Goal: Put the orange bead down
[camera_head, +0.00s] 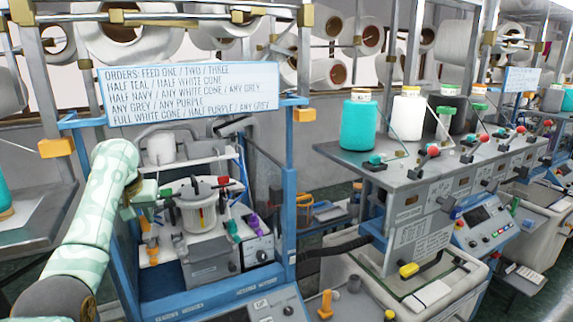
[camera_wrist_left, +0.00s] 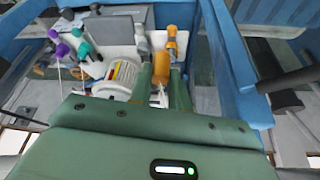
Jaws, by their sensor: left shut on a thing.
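My left gripper (camera_head: 150,196) comes in from the left in the head view, at the left side of the blue-framed machine (camera_head: 291,215). In the left wrist view its two green fingers (camera_wrist_left: 162,80) are shut on an orange bead (camera_wrist_left: 161,66). I cannot make out the held bead in the head view. Beyond it in the wrist view stands another orange piece (camera_wrist_left: 171,40). Orange pieces (camera_head: 152,249) also stand on the white deck below the gripper in the head view. My right gripper is not in view.
A round white drum (camera_head: 198,208) stands just right of the gripper. Teal (camera_head: 232,228) and purple (camera_head: 252,222) pieces stand at the deck's right. An orders sign (camera_head: 190,90) hangs above. Blue posts bound the machine. Yarn cones (camera_head: 358,125) stand farther right.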

